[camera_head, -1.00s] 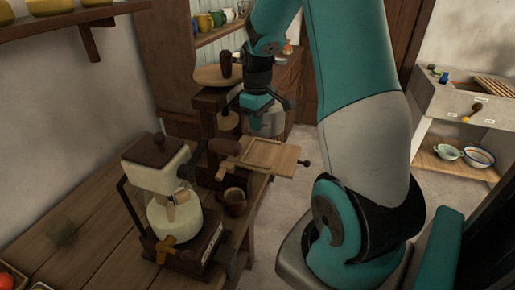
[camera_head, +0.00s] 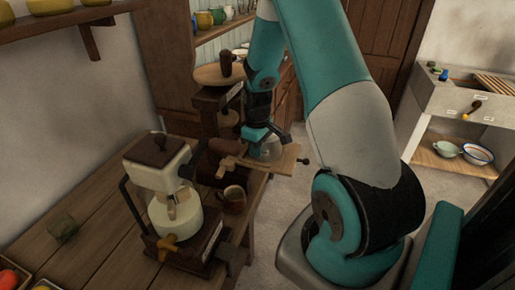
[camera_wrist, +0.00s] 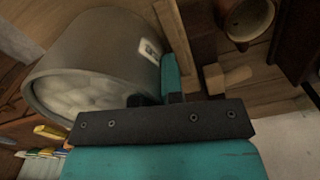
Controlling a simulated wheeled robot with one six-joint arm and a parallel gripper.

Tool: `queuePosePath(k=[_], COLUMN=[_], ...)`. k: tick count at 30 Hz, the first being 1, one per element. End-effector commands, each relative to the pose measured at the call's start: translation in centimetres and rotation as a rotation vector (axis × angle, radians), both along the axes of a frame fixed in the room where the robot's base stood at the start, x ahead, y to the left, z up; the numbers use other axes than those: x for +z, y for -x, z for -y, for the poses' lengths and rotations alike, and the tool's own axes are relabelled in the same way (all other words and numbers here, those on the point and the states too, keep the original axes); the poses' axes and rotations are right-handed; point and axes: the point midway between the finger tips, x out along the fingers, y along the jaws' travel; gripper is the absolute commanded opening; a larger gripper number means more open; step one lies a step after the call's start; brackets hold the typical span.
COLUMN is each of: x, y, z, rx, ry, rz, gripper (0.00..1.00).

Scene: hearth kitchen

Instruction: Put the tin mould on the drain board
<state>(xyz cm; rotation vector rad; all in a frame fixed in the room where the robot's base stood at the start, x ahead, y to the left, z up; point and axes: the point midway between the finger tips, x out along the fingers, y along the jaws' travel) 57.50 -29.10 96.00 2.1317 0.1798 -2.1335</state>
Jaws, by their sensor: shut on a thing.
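The tin mould (camera_head: 268,149) is a grey, round, drum-like tin. It is held up beneath my gripper (camera_head: 262,136), above a wooden board at the table edge in the head view. In the wrist view the tin mould (camera_wrist: 100,60) fills the upper left, tilted, with a small white label on its wall. My gripper (camera_wrist: 160,98) is shut on its edge. Part of the mould is hidden by my gripper. The drain board (camera_head: 495,85) seems to be the slatted wooden piece on the pale sink at the far right, well away from my gripper.
A wooden board (camera_head: 285,163) juts from the table edge. A grinder (camera_head: 165,185) and a brown mug (camera_head: 233,198) stand on the table (camera_head: 95,225). The sink (camera_head: 445,100) has small items on its rim and bowls below. Open floor lies between table and sink.

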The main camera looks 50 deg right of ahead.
Motion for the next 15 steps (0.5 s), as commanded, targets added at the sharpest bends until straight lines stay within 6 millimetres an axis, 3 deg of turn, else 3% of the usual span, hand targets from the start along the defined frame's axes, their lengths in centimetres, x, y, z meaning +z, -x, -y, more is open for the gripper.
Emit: queuePosePath(k=[3,4,6,15], x=[-0.34,-0.28,-0.26,-0.06], y=[-0.05,0.0,0.0,-0.01], z=[0.03,0.0,0.0,0.01], rx=[0.0,0.0,0.0,0.0], ry=[0.001,0.0,0.0,0.0], rz=[0.001,0.0,0.0,0.0], gripper=[0.0,0.15,0.31,0.33])
